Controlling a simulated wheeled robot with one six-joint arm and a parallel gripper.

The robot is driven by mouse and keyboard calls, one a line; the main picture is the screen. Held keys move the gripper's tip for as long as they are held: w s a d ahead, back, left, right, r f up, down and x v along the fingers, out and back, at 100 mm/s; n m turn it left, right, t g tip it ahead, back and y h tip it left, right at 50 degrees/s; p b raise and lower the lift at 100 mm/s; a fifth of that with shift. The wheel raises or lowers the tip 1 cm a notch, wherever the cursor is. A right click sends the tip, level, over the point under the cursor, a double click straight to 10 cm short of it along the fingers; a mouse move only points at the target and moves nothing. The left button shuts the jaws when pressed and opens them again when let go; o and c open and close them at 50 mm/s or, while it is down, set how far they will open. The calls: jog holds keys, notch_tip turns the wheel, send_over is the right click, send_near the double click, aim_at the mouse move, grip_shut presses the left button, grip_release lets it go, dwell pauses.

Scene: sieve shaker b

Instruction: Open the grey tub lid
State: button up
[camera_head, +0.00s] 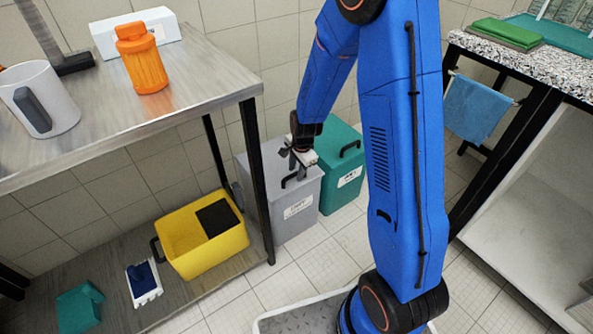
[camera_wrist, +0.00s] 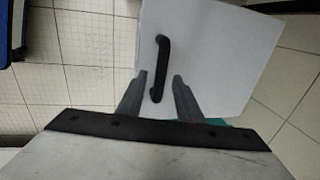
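The grey tub (camera_head: 299,206) stands on the tiled floor beside the metal table, with a white label on its front. Its flat grey lid (camera_head: 262,160) lies on top and looks closed. A black bar handle (camera_wrist: 160,68) sits on the lid in the wrist view. My gripper (camera_head: 294,168) is above the lid, close to the handle. In the wrist view my gripper (camera_wrist: 162,77) is open, its two fingers apart on either side of the handle's near end. I cannot tell how far above the lid the fingertips are.
A green tub (camera_head: 341,170) with a black handle stands right beside the grey tub. The metal table (camera_head: 150,110) and its black leg (camera_head: 258,180) are close on the left. A yellow bin (camera_head: 205,248) sits on the table's lower shelf. A speckled counter (camera_head: 530,65) stands at right.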

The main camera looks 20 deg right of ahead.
grip_shut()
